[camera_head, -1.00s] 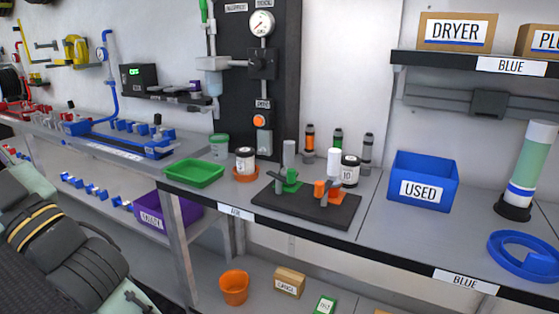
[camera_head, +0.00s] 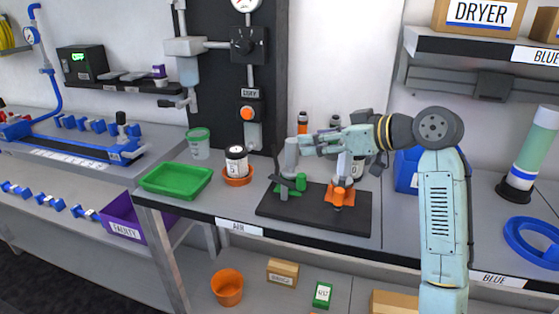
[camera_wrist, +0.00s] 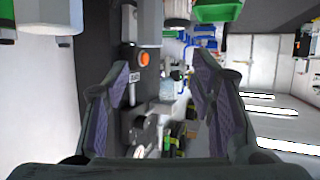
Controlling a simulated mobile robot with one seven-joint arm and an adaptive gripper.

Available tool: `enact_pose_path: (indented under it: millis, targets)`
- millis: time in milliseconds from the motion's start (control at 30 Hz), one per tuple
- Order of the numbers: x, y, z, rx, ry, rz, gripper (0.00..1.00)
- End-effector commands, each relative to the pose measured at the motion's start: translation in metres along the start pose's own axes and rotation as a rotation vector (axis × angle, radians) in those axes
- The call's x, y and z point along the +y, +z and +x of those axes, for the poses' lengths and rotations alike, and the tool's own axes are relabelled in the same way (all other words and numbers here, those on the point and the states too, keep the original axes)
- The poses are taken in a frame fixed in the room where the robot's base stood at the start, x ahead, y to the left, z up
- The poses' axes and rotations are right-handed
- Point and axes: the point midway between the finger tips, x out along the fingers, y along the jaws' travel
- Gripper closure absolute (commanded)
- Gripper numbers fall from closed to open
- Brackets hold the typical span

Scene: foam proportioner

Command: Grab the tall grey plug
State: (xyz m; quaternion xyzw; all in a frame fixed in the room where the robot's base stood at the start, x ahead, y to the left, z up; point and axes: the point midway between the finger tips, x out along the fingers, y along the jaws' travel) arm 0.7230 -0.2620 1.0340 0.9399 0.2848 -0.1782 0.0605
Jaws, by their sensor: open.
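The tall grey plug (camera_head: 291,156) stands upright by a green base (camera_head: 290,189) on the left of a black board in the head view. My gripper (camera_head: 308,146) reaches in from the right, roughly level, with its fingertips close beside the plug's upper part. I cannot tell whether they touch. In the wrist view my gripper (camera_wrist: 160,65) is open, its two dark fingers well apart with nothing clearly held between them. A pale cylinder shows at the top of that view, but I cannot tell whether it is the plug.
A pale plug (camera_head: 343,167) stands by an orange base (camera_head: 341,195) on the black board (camera_head: 310,220), below my wrist. A labelled jar (camera_head: 236,160), a green tray (camera_head: 176,181) and a clear cup (camera_head: 199,144) stand to the left. A blue bin (camera_head: 405,170) is partly hidden behind my arm.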

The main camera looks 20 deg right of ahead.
Motion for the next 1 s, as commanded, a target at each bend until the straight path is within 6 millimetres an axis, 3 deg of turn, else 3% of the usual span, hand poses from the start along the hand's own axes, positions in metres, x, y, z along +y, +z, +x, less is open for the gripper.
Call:
enact_pose_path:
  millis: [67, 133, 400, 1000]
  targets:
    - [0.004, 0.006, -0.012, -0.014, 0.002, 0.011, 0.50]
    - [0.005, 0.007, -0.010, -0.018, 0.000, 0.015, 0.50]
    - [0.005, 0.007, 0.030, -0.017, 0.000, 0.015, 0.50]
    - [0.014, 0.011, 0.091, -0.016, 0.003, 0.015, 0.50]
